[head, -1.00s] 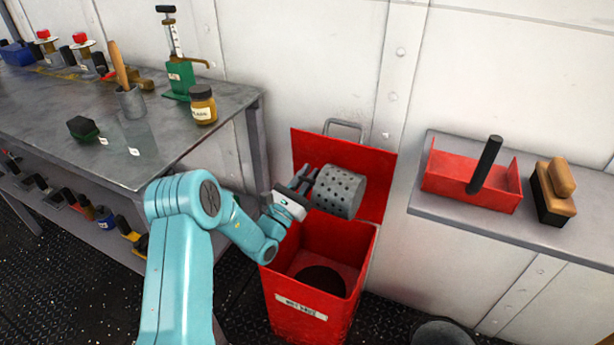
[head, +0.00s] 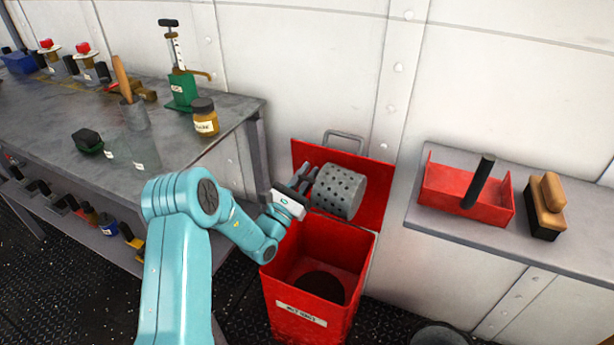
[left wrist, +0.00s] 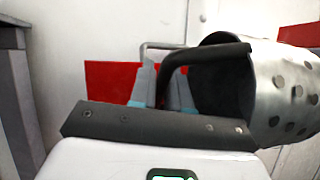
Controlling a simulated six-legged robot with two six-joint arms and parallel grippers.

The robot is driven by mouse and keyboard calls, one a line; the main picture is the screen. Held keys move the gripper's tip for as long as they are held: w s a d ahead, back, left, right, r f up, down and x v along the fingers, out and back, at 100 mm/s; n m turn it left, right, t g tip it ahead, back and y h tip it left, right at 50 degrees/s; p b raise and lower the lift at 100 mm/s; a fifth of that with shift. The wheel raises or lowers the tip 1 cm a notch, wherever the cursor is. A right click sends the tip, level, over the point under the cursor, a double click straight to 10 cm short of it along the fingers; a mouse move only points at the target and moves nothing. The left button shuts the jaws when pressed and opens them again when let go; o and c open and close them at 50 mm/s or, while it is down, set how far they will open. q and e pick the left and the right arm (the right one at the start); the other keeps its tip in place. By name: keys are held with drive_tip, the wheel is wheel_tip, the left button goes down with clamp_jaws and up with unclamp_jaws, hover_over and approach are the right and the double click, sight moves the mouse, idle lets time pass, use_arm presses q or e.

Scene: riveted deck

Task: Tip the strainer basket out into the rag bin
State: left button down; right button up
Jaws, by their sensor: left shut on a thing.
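The strainer basket (head: 339,191) is a grey perforated cylinder lying on its side above the back of the rag bin. My left gripper (head: 304,180) is shut on its handle, at the basket's left. In the left wrist view the dark handle (left wrist: 207,52) runs between the fingers (left wrist: 160,88) to the basket (left wrist: 285,92), whose dark mouth faces left. Whether anything is inside it I cannot tell. The red rag bin (head: 308,308) stands open below, its lid (head: 376,190) raised behind the basket. A dark round thing lies in the bin. My right gripper is not in view.
At left a metal bench (head: 170,150) holds a green pump (head: 182,90), a brown jar (head: 205,122) and other items. At right a grey shelf (head: 450,228) holds a red tray (head: 465,195) and a brush (head: 545,208). A dark bucket (head: 440,335) stands on the floor.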

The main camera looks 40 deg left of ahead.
use_arm(q)
wheel_tip(320, 180, up, 5)
drive_tip(key=shift+f+p, duration=0.15)
drive_tip(key=shift+p, duration=1.05)
drive_tip(key=shift+w+r+m, duration=0.1)
drive_tip(key=shift+r+m, duration=0.2)
drive_tip(key=d+r+m+g+h+p, duration=0.35)
drive_tip(key=r+m+h+p, duration=0.25)
drive_tip(key=r+m+p, duration=0.7)
drive_tip(key=w+d+r+m+g+b, duration=0.1)
drive_tip(key=w+d+r+m+g, duration=0.1)
drive_tip(key=d+r+m+g, duration=0.2)
drive_tip(key=shift+d+r+m+y, duration=0.4)
drive_tip(key=shift+d+r+m, duration=1.15)
drive_tip(key=shift+d, duration=1.85)
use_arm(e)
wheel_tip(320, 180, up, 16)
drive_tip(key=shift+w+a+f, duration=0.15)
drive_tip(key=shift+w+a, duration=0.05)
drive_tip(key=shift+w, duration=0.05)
use_arm(q)
drive_tip(key=shift+w+a, duration=0.1)
